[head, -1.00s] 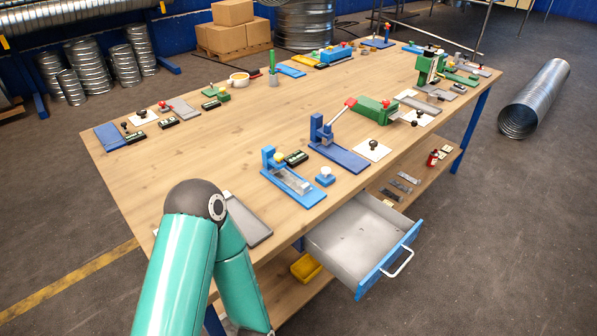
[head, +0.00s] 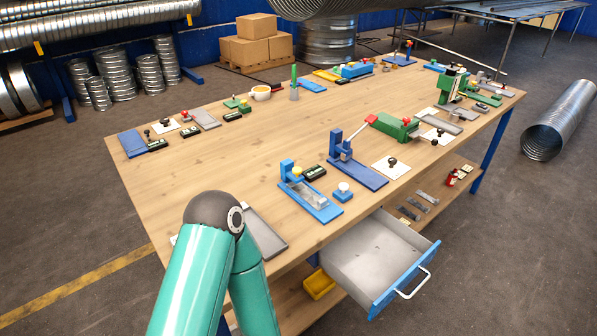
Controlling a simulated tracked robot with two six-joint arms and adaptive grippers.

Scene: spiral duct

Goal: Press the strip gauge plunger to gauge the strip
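A small blue fixture (head: 325,213) with a yellow knob (head: 297,171) on its upright stands near the front edge of the table; it looks like the strip gauge with its plunger. A greyish piece (head: 308,194) lies along its base; I cannot tell if it is a strip. The knob stands at the top of the upright, with nothing touching it. One of my teal arms rises at the lower left, its elbow left of the fixture. Neither of my grippers is in view.
An open drawer (head: 362,253) with a blue front juts out below the table edge. A grey tray (head: 263,236) lies beside my arm. The table's middle left is clear.

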